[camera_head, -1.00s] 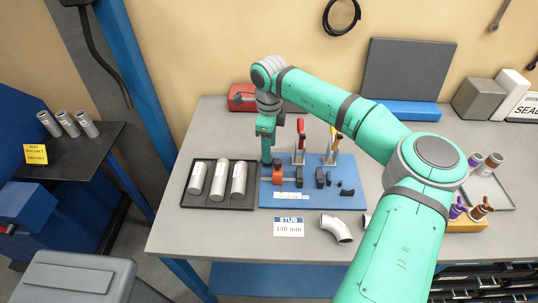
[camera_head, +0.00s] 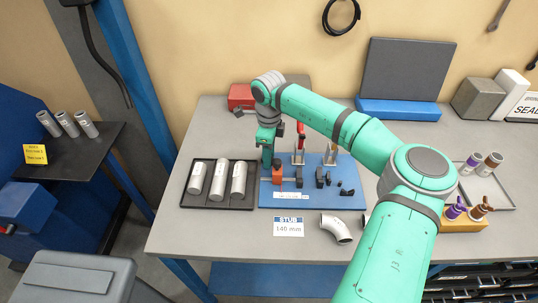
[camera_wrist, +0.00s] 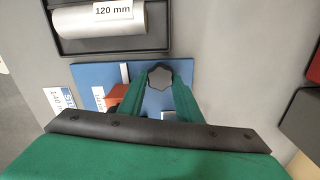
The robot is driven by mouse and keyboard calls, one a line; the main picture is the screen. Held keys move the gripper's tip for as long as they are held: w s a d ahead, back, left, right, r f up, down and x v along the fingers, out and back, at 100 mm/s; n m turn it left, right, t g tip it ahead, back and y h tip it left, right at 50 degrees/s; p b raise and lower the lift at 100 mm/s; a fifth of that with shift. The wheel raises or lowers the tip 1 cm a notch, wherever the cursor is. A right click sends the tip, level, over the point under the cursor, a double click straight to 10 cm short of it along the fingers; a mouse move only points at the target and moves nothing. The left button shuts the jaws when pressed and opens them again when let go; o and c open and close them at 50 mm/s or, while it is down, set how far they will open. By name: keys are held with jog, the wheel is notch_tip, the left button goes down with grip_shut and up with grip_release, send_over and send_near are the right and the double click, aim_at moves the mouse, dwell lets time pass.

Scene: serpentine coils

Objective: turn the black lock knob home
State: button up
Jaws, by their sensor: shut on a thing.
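The black lock knob (camera_wrist: 160,75) shows in the wrist view as a dark lobed disc between the two green fingertips. My gripper (camera_head: 267,160) points down over the left part of the blue fixture board (camera_head: 345,197) and is shut on the knob. In the head view the fingers hide the knob. An orange block (camera_head: 279,173) sits right beside the fingertips, and it also shows in the wrist view (camera_wrist: 118,95). I cannot tell how far the knob is turned.
A dark tray (camera_head: 215,204) with three grey tubes lies left of the board. Red and yellow clamp handles (camera_head: 300,130) stand on the board to the right.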

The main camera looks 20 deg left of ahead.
jog(key=shift+r+m, duration=0.1)
jog(key=shift+m, duration=2.8)
jog(key=o, duration=1)
jog(key=shift+o, duration=0.2)
jog(key=shift+s, duration=0.1)
jog(key=shift+r, duration=0.2)
notch_tip(320, 180, up, 10)
jog(key=shift+r, duration=0.15)
